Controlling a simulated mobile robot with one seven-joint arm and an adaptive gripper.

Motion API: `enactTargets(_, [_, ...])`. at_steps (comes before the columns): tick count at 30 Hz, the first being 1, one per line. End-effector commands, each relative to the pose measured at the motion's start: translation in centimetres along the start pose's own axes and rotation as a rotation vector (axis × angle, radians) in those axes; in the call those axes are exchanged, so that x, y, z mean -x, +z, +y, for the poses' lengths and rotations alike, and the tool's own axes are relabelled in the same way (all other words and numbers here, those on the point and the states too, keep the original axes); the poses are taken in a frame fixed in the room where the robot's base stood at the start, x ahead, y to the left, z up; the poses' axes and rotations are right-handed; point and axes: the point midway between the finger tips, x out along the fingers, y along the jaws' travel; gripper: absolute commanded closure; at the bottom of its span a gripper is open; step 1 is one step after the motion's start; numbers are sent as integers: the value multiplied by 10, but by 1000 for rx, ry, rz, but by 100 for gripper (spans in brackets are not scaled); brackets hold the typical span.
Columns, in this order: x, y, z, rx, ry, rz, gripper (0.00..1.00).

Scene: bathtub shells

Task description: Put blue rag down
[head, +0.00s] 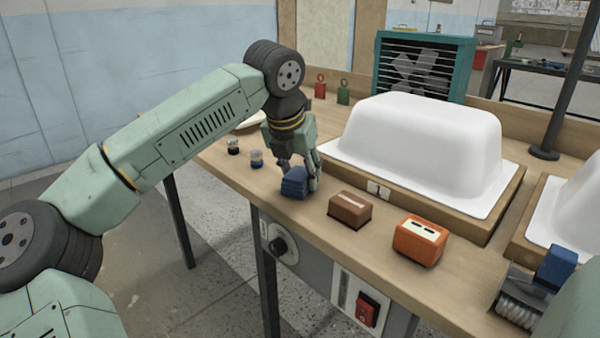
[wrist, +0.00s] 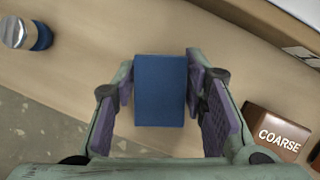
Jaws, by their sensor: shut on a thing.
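The blue rag (head: 294,183) is a folded, block-like dark blue bundle near the front edge of the wooden bench. My gripper (head: 300,170) points down over it, with its fingers on either side. In the wrist view the rag (wrist: 161,90) lies between the two purple finger pads of my gripper (wrist: 160,95), and my gripper is shut on it. In the head view the rag is at or just above the bench top; whether it touches the wood cannot be told.
A brown block (head: 349,210) marked COARSE and an orange block (head: 420,240) stand to the right. Two small jars (head: 256,159) (head: 233,146) stand to the left. A white tub shell (head: 420,145) on a wooden base is behind. The bench's front edge is close.

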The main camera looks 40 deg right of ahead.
Motion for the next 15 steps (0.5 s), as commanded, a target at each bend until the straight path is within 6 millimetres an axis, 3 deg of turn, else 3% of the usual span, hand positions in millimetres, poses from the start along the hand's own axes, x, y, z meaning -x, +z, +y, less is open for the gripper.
enactTargets(5, [-3, -1, 0, 0, 0, 1, 91])
enactTargets(6, [-2, -1, 0, 0, 0, 1, 60])
enactTargets(15, [-2, -1, 0, -1, 0, 1, 41])
